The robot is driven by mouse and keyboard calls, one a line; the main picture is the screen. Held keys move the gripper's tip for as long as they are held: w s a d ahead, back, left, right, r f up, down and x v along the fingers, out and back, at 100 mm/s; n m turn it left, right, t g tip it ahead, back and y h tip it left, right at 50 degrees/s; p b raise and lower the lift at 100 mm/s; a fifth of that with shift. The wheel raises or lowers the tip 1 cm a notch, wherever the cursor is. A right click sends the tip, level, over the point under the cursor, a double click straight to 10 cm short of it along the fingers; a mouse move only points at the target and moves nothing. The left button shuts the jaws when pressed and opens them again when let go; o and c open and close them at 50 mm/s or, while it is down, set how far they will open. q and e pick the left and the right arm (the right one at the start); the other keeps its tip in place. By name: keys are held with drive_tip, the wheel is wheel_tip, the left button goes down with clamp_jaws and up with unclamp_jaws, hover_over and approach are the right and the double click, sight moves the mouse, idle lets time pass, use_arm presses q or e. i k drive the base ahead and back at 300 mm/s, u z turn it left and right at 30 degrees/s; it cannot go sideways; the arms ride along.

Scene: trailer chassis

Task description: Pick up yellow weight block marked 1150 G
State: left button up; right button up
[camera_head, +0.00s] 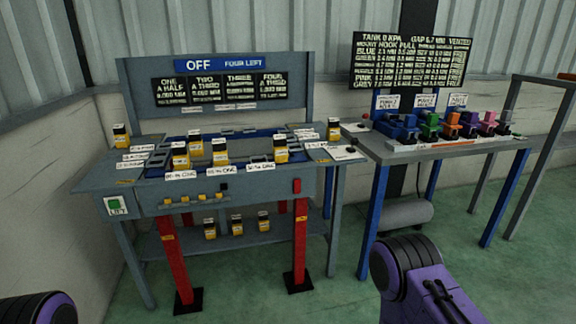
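Several yellow weight blocks with dark tops stand around a grey workbench. On its top are one at the far left (122,140), one left of centre (180,161), one near the centre (220,158), one right of centre (281,156) and one at the back right (333,134). Three more yellow blocks (237,228) stand on the lower shelf. Their markings are too small to read, so I cannot tell which is 1150 G. Only purple and black parts of my arms show at the bottom edge; neither gripper's fingers are in view.
The grey workbench (150,205) has a green LIFT button (115,205), red legs and a sign board (219,66) reading OFF, FOUR LEFT. To its right, a second table (460,149) holds coloured clamp-like parts (430,122). The green floor in front is clear.

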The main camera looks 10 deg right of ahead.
sight(280, 148)
drive_tip(key=z, duration=1.3)
drive_tip(key=i, duration=1.9)
drive_tip(key=u, duration=0.6)
